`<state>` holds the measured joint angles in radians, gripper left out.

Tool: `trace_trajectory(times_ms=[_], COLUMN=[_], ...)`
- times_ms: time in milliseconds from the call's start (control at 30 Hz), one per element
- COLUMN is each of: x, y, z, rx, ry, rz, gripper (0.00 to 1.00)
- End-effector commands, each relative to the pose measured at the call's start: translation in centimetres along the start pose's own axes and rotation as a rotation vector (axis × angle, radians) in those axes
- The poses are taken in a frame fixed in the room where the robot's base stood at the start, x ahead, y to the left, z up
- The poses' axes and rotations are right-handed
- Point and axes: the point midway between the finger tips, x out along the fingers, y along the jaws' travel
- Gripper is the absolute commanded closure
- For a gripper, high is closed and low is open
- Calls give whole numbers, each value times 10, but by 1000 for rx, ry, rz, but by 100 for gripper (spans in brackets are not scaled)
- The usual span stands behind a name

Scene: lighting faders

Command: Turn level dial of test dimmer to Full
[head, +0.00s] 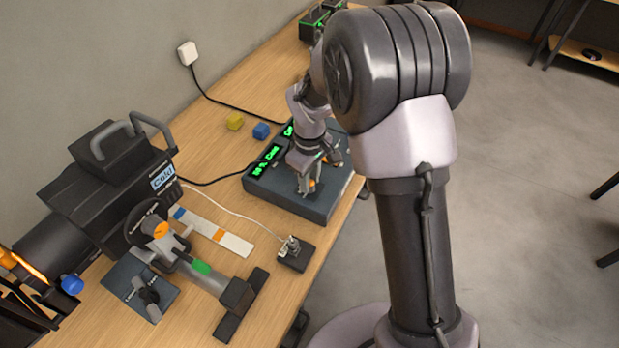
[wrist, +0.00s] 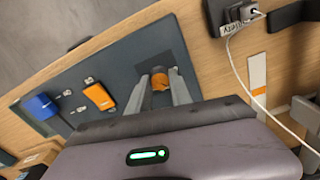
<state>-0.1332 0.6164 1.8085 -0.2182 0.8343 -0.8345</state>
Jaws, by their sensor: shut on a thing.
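The dimmer box (head: 285,200) is a dark blue-grey unit on the wooden table, with green lit readouts (head: 266,160) along its back left edge; their text is too small to read surely. My gripper (head: 308,188) reaches down over the box's near left part. The dial also shows in the head view (head: 312,183), partly covered by the fingers. Any label or pointer mark on it is hidden.
Lamp gear (head: 105,190) crowds the table's left.

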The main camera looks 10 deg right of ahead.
Motion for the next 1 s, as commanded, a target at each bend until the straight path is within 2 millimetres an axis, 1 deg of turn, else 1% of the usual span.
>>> trace_trajectory(times_ms=[1000], x=[1], y=[0], z=[0], rx=[960], ry=[1], rz=[0], gripper=[100])
